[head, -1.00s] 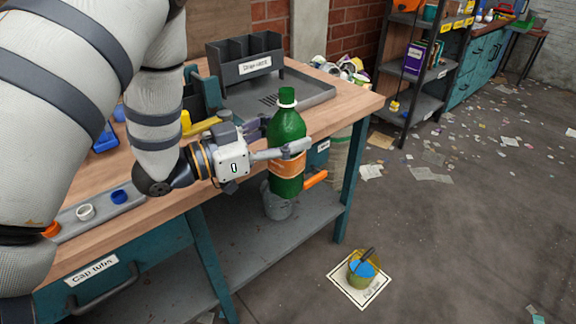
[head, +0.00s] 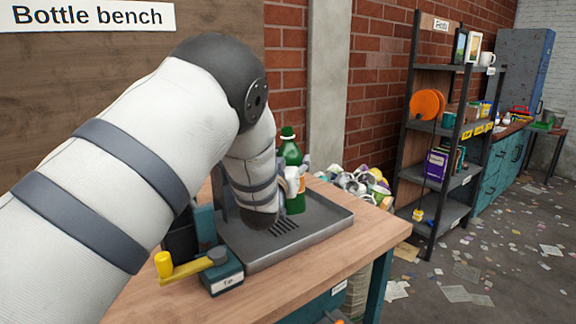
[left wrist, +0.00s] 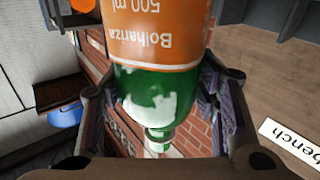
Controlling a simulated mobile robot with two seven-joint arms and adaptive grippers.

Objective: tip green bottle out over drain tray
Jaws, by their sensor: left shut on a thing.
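The green bottle (head: 291,154) is upright in the head view, cap up, at the far side of the grey drain tray (head: 335,235). I cannot tell whether its base touches the tray. My left gripper (head: 298,184) is shut around the bottle's body and is partly hidden by my own arm. In the left wrist view the bottle (left wrist: 150,95) shows its orange label and neck between the fingers of the left gripper (left wrist: 155,85). The tray's slotted drain shows in front of my wrist. My right gripper is not in view.
A teal block with a yellow lever (head: 192,268) stands on the wooden bench (head: 330,275), left of the tray. A heap of crumpled waste (head: 357,185) lies behind the bench. A dark shelf rack (head: 440,150) stands to the right. The bench's front right is clear.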

